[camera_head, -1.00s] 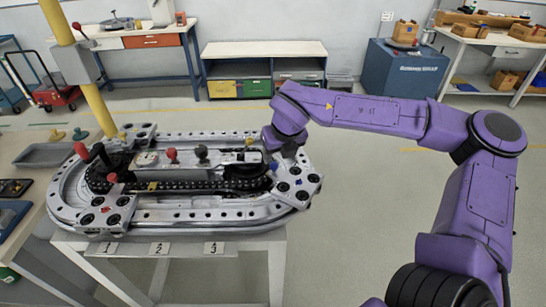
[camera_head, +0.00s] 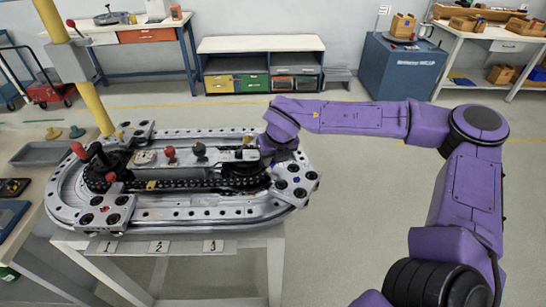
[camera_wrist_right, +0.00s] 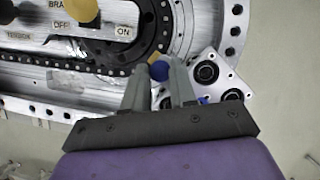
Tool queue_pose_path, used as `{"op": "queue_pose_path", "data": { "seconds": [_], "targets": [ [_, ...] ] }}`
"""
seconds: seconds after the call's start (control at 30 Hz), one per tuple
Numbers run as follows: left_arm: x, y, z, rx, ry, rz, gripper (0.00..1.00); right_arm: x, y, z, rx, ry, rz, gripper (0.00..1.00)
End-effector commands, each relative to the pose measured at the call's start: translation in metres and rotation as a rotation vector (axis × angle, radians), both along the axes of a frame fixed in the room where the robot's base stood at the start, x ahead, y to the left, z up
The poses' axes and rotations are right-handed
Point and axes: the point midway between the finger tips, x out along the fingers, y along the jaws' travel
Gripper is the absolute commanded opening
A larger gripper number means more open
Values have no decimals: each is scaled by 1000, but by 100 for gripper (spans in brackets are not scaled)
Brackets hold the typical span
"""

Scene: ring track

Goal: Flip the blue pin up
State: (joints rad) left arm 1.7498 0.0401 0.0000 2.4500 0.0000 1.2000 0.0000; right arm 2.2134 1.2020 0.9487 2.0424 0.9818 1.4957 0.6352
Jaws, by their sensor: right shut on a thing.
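The blue pin (camera_wrist_right: 160,70) shows in the right wrist view as a round blue head beside a yellow-orange piece, at the edge of the dark sprocket. My right gripper (camera_wrist_right: 161,74) is shut on it, one grey finger on each side. The pin's lower part is hidden. The ring track (camera_head: 185,214) is a silver oval with a dark chain, on a light stand. In the head view, my right arm reaches in from the right to the track's right end, and the fingertips are hard to make out. My left gripper is not in view.
A silver corner plate (camera_wrist_right: 222,82) with black rollers sits close to the right finger; another blue bit (camera_wrist_right: 203,100) shows by that finger. Red-knobbed levers (camera_head: 78,150) and a yellow post (camera_head: 98,108) rise at the track's left. Floor right of the track is open.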

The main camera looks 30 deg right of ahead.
Motion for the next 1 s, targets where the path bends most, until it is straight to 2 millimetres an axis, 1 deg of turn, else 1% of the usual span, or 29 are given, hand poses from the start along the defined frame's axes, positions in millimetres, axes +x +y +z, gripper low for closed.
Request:
{"op": "queue_pose_path", "data": {
  "seconds": [0.03, 0.07, 0.3, 0.33, 0.37, 0.4, 0.63, 0.73, 0.77, 0.87, 1.0],
  "targets": [
    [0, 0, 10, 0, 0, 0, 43, 1, 0, 12, 1, -2, -1, 0],
    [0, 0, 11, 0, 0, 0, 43, 0, 0, 14, 1, -2, -1, 0],
    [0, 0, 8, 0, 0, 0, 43, 1, 0, 12, 1, -5, 1, 0],
    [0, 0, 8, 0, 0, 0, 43, 1, 0, 12, 1, -5, 1, 36],
    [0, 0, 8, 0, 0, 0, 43, 1, 0, 12, 1, -5, 1, 46],
    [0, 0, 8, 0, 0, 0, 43, 1, 0, 12, 1, -4, 1, 53],
    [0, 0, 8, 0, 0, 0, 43, 0, 0, 11, 0, -2, 0, 53],
    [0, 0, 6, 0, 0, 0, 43, -1, 1, 16, 0, -4, 0, 53],
    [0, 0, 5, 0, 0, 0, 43, -2, 1, 19, 0, -5, 0, 53],
    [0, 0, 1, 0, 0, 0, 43, -10, 3, 37, 1, -9, 1, 53],
    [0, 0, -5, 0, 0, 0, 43, -23, 6, 69, 0, -9, -1, 53]
  ]
}}
